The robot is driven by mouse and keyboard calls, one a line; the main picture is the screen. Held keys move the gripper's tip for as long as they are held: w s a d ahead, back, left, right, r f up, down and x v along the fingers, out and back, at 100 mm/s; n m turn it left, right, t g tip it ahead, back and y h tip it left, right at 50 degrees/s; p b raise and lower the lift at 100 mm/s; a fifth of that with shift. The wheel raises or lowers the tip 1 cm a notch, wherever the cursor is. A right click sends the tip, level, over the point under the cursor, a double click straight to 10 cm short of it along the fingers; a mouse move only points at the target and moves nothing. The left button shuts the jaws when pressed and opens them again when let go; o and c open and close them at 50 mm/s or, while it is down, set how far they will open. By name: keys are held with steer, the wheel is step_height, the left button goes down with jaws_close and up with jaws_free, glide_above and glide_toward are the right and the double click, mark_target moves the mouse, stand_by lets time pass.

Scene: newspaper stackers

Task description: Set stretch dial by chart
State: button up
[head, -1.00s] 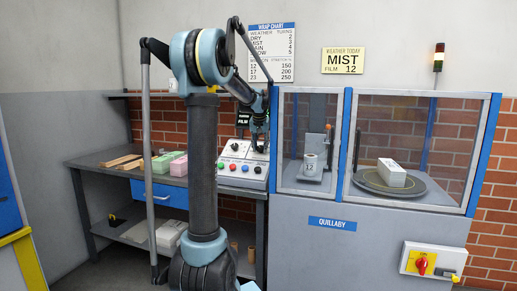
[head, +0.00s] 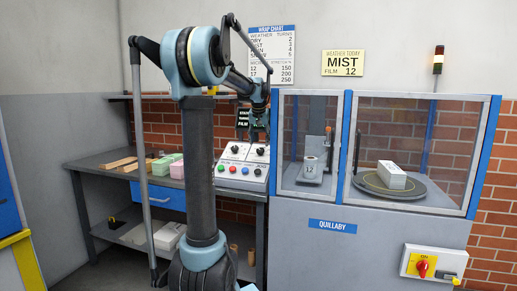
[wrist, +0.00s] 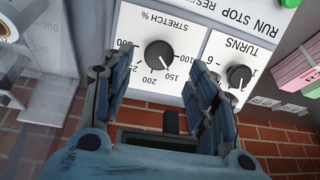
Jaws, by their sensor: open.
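The stretch dial (wrist: 160,54) is a black knob on a white panel, upside down in the wrist view. Its white pointer line aims at about the 150 mark. My gripper (wrist: 150,74) is open, with its two fingers apart on either side of the dial's lower part; contact cannot be told. In the head view my gripper (head: 259,128) hangs just above the panel. The wrap chart (head: 272,52) on the wall lists film 12 beside 150. The weather card (head: 344,62) reads MIST, FILM 12.
The turns dial (wrist: 239,76) sits close beside my right finger in the wrist view. Coloured buttons (head: 232,169) line the panel's front. A glass-walled wrapping machine (head: 332,225) stands right of it. Coloured bundles (head: 163,165) lie on the bench at left.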

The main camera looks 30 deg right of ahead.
steer(key=v, duration=0.6)
steer(key=shift+r, duration=0.25)
steer(key=shift+s+a, duration=0.1)
steer(key=shift+a, duration=0.1)
